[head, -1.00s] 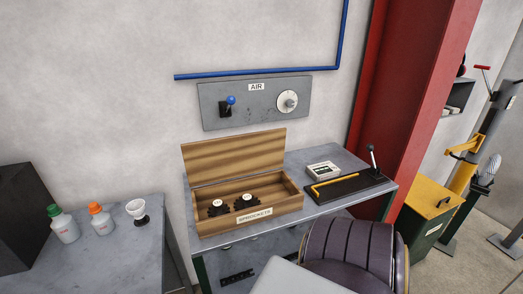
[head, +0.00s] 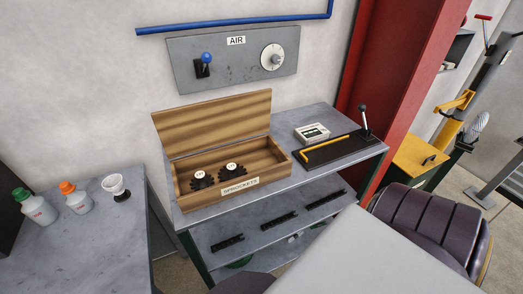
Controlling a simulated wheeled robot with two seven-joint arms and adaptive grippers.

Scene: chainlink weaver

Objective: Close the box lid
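A wooden box (head: 190,203) labelled SPROCKETS stands on the grey metal bench at the centre of the head view. Its lid (head: 215,122) is open, raised and leaning slightly back at the rear edge. Inside the box lie two dark sprockets, a left one (head: 200,183) and a right one (head: 233,173), each with a white tag. Neither of my grippers shows in the head view.
The bench (head: 310,171) also carries a small boxed device (head: 312,133) and a black lever plate (head: 335,150). A wall panel (head: 232,60) is behind the lid. A dark padded chair (head: 432,228) is at right.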

